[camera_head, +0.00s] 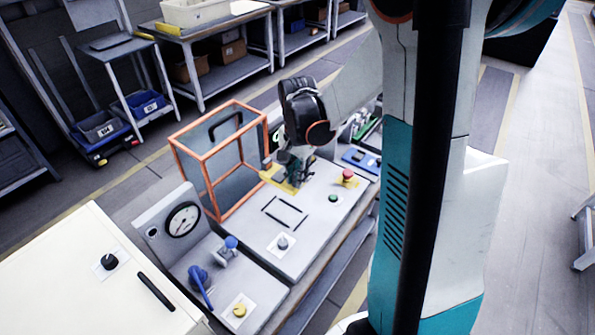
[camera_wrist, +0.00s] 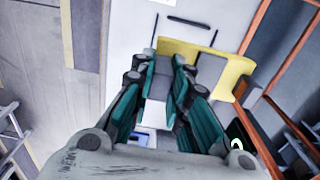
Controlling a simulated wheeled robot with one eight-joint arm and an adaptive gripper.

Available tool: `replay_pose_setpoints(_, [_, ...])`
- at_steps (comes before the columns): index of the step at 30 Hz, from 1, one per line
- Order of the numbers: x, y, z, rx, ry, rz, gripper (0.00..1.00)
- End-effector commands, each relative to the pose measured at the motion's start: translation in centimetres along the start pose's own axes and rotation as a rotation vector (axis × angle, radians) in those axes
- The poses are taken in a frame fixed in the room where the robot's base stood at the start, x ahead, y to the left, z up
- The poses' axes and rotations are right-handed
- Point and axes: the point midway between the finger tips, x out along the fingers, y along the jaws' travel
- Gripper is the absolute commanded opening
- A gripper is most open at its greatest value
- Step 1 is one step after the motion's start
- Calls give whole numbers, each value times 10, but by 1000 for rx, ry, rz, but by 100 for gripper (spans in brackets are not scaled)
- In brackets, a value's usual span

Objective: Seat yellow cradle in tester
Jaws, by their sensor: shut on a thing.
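The yellow cradle (camera_head: 278,178) is in my gripper (camera_head: 296,172), over the far part of the tester's light grey top (camera_head: 310,235). In the wrist view, the cradle (camera_wrist: 228,68) reaches from my gripper's fingertips (camera_wrist: 165,62) to the right, with a bent end. The green-padded fingers are shut on it and hide part of it. The tester top bears a black rectangular outline (camera_head: 284,212), nearer the front than the cradle. In the wrist view, black outline bars (camera_wrist: 190,21) show just beyond the cradle. I cannot tell whether the cradle touches the top.
An orange-framed guard (camera_head: 213,158) stands close beside the gripper on the left. A red button (camera_head: 347,176), a green button (camera_head: 333,198) and a knob (camera_head: 282,243) sit on the tester. A gauge panel (camera_head: 183,219) with blue valves (camera_head: 199,279) stands at the front left.

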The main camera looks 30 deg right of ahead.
Motion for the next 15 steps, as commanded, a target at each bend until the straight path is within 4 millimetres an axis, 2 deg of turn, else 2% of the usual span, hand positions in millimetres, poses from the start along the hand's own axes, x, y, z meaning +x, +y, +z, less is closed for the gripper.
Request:
replay_pose_setpoints(1, [9,0,0,0,0,0,0])
replay_pose_setpoints(15, [60,0,0,0,0,0,0])
